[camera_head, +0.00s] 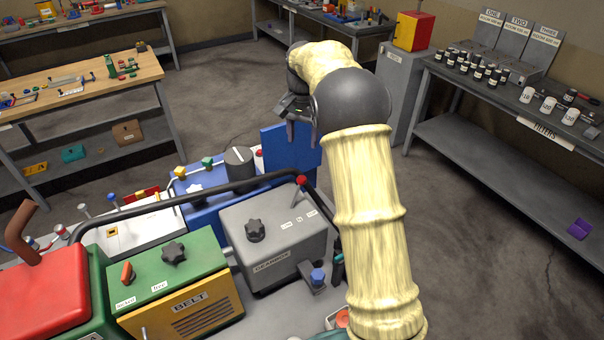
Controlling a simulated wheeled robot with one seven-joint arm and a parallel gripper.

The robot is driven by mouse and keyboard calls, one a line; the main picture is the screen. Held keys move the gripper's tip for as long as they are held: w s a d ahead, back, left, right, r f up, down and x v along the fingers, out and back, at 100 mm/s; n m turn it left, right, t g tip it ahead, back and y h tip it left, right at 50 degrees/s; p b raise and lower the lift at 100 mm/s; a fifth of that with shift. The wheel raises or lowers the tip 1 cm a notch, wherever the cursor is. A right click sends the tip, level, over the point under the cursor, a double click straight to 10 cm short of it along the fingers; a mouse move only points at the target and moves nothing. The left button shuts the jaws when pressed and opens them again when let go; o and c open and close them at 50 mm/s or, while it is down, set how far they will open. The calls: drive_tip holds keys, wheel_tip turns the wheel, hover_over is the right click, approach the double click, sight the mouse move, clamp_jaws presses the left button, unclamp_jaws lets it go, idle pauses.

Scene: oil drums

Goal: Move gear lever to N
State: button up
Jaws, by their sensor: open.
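The grey gearbox (272,248) stands among the machine parts at lower middle, its name on a front plate. A short lever with a red knob (301,181) rises from its top, near the back right. Small white labels (299,218) lie in a row on the top in front of the lever. Their letters are too small to read, so I cannot tell the lever's position. My gripper (297,128) is open and empty, above and behind the red knob and apart from it. My arm partly hides the gripper's right side.
A black bar (190,196) curves over the machine, close to the lever. A black knob (255,230) sits on the gearbox. A green and yellow belt box (180,290) stands at left. A blue panel (285,150) rises behind. Workbenches line the room; the floor between is clear.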

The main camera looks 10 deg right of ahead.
sight(302, 176)
drive_tip(key=shift+w+r, duration=0.2)
drive_tip(key=shift+w, duration=0.05)
wheel_tip(302, 176, down, 17)
drive_tip(key=p, duration=0.4)
drive_tip(key=shift+f+p, duration=0.2)
drive_tip(key=shift+p, duration=0.2)
clamp_jaws()
